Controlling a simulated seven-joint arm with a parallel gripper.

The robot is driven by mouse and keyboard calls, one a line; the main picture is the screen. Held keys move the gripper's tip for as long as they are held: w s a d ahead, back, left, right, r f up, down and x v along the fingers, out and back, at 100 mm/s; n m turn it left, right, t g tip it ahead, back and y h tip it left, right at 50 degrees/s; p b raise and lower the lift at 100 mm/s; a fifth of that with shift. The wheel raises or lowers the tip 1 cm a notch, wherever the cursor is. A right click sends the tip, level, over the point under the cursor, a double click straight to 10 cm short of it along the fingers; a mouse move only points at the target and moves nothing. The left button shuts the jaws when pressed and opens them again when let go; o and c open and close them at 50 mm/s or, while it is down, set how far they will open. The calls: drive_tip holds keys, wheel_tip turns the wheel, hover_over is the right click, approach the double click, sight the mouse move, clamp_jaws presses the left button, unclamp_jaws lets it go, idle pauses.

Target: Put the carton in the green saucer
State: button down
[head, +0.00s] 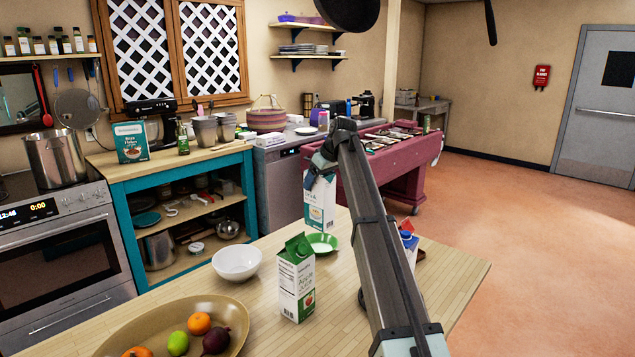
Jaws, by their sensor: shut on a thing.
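A white carton with green and orange print (320,205) is held upright by my gripper (320,166) near the far edge of the wooden table. My gripper is shut on the carton's top, which it partly hides. The green saucer (323,243) lies on the table just below the carton in the head view. The carton's bottom shows right at the saucer's back rim; I cannot tell whether they touch. A second carton, green and white apple juice (297,282), stands upright on the table, nearer and to the left of the saucer.
A white bowl (237,263) stands left of the saucer. A large tan dish (232,310) with fruit and a dark red onion lies at the front left. A blue, white and red item (409,243) is partly hidden behind my arm. The table's right side (455,282) is clear.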

sight(330, 175)
drive_tip(key=shift+f, duration=3.55)
drive_tip(key=shift+c, duration=0.4)
unclamp_jaws()
drive_tip(key=shift+d+r, duration=0.1)
drive_tip(key=shift+r, duration=0.35)
drive_tip(key=v, duration=1.1)
drive_tip(key=shift+s+d+r, duration=0.1)
drive_tip(key=shift+s+r, duration=0.1)
drive_tip(key=shift+r, duration=0.05)
